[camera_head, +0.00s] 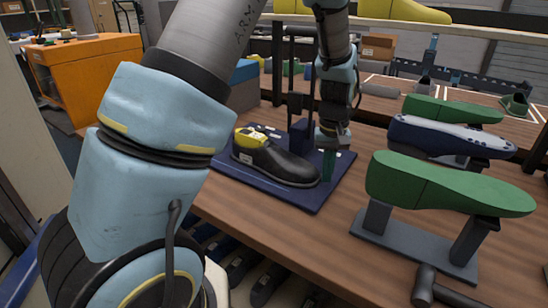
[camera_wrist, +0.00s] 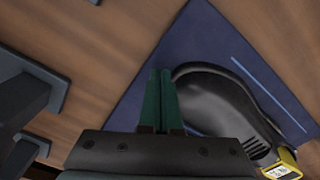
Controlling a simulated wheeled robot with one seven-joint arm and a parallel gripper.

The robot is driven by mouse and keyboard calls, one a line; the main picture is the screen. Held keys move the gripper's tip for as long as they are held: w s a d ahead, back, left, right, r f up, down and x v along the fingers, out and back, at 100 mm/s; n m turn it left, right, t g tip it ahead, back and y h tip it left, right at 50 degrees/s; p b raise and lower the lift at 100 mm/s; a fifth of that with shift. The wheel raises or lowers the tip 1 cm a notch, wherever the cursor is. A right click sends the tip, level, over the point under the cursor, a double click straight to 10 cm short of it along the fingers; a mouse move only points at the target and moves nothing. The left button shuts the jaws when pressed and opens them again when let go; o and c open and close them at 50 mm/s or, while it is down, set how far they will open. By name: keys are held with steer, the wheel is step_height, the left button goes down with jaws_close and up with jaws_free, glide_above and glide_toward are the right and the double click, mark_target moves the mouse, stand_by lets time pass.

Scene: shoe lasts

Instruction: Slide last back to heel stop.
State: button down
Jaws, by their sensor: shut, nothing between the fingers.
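The last (camera_head: 275,163) is black with a yellow heel-end top and lies on a dark blue base plate (camera_head: 315,199), its toe to the right. In the wrist view its rounded black toe (camera_wrist: 215,95) fills the right middle, and the yellow part (camera_wrist: 284,168) shows at the lower right corner. My gripper (camera_head: 328,176) points down just off the toe, its green fingers shut and empty. In the wrist view the fingertips (camera_wrist: 160,75) are right beside the toe edge; I cannot tell if they touch it. I cannot make out the heel stop clearly.
A dark upright fixture (camera_head: 297,105) stands behind the last. To the right, a green last (camera_head: 445,187) on a grey stand and a dark blue last (camera_head: 455,137) take up the wooden table (camera_head: 325,237). An orange cabinet (camera_head: 90,75) is at the far left.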

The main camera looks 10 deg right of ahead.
mark_target(304, 164)
steer(key=shift+f, duration=0.25)
stand_by(0.4)
steer(key=shift+f+b, duration=0.55)
steer(key=shift+f, duration=0.05)
steer(key=shift+r+p, duration=0.4)
steer(key=shift+p, duration=0.05)
steer(key=shift+w+a, duration=0.1)
steer(key=shift+w, duration=0.05)
stand_by(0.3)
steer(key=shift+w+a, duration=2.25)
steer(key=shift+a, duration=0.2)
steer(key=shift+s+d, duration=0.1)
